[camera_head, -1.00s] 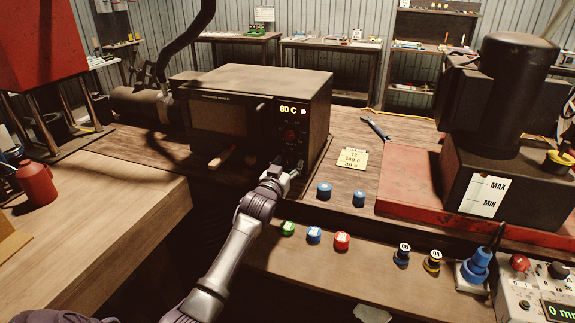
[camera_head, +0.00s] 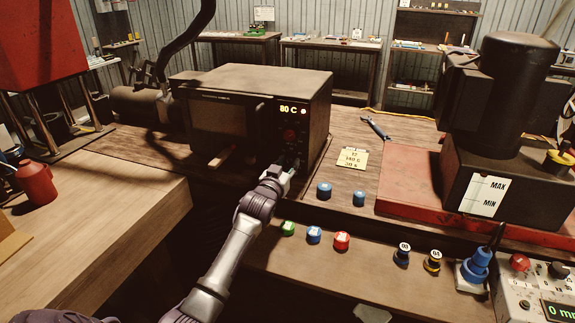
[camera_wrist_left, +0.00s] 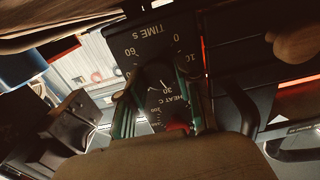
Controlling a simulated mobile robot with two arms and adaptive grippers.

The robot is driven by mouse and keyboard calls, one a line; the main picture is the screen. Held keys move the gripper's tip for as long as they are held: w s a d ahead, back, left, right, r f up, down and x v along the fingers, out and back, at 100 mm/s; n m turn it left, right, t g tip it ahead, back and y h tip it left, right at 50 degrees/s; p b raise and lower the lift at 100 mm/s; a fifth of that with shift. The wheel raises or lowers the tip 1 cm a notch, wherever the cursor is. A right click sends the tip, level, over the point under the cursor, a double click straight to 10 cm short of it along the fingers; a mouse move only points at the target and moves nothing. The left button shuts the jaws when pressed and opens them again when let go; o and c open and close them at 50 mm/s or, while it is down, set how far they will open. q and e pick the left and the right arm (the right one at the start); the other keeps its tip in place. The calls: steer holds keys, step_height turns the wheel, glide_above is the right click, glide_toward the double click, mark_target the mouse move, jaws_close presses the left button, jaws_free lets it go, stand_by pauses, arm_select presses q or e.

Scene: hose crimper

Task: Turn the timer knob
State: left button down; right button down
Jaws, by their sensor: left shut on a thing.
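The timer knob (camera_wrist_left: 157,78) is dark and sits under the "TIME S" marking in the left wrist view, with 0, 10, 30 and 60 around it. It is on the front panel of the dark oven (camera_head: 245,82). My left gripper (camera_head: 290,165) is at the lower right of that front. Its fingers (camera_wrist_left: 158,90) are on either side of the timer knob, shut on it. A light mark on the knob shows near the 30. In the head view the gripper hides the knob. My right gripper is not in view.
The oven display (camera_head: 288,109) reads 80 C. A red knob (camera_head: 290,134) sits above my gripper, beside a "HEAT C" scale (camera_wrist_left: 182,98). A yellow note (camera_head: 353,158) and blue fittings (camera_head: 324,191) lie to the right. More coloured fittings (camera_head: 314,235) stand in front.

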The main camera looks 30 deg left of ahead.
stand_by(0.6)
arm_select(q)
steer(key=c, duration=0.8)
jaws_free()
steer(key=v, duration=1.2)
